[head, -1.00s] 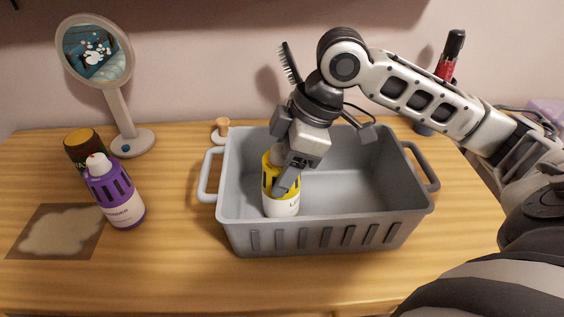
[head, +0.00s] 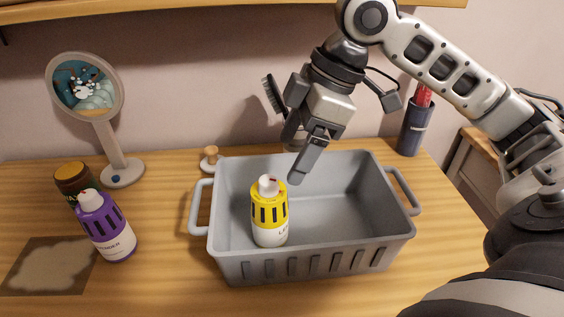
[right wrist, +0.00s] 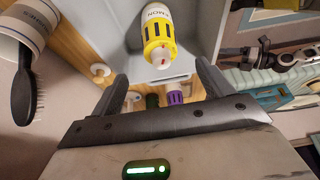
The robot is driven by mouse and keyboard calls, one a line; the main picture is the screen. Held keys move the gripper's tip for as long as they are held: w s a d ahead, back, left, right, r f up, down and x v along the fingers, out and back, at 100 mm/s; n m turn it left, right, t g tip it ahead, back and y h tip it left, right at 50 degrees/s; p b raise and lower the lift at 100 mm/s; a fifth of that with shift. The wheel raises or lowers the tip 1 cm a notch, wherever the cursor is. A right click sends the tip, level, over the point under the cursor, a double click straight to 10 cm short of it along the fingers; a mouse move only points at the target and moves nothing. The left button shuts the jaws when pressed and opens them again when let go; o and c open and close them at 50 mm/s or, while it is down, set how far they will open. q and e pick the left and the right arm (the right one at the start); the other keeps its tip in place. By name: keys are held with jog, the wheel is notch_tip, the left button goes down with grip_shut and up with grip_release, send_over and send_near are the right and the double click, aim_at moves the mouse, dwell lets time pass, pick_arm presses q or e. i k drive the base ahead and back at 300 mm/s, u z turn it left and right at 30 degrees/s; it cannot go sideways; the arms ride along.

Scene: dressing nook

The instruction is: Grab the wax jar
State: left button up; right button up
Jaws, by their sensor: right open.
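My right gripper (head: 296,158) is open and empty, raised over the grey crate (head: 315,262), well to the right of the jar. A yellow and white bottle (head: 268,215) stands upright in the crate's left part, apart from the fingers. It also shows between and beyond the fingers in the right wrist view (right wrist: 158,42). My left gripper is not in view.
A round mirror (head: 122,172) stands behind the jar. A brown mat with a pale patch (head: 48,265) lies in front. A small wooden-knobbed item (head: 210,158) is behind the crate's left handle. A dark cup (head: 412,132) stands at the back right. Bare table lies between bottle and crate.

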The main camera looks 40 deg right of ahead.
aim_at(72, 178)
jog(key=k, duration=1)
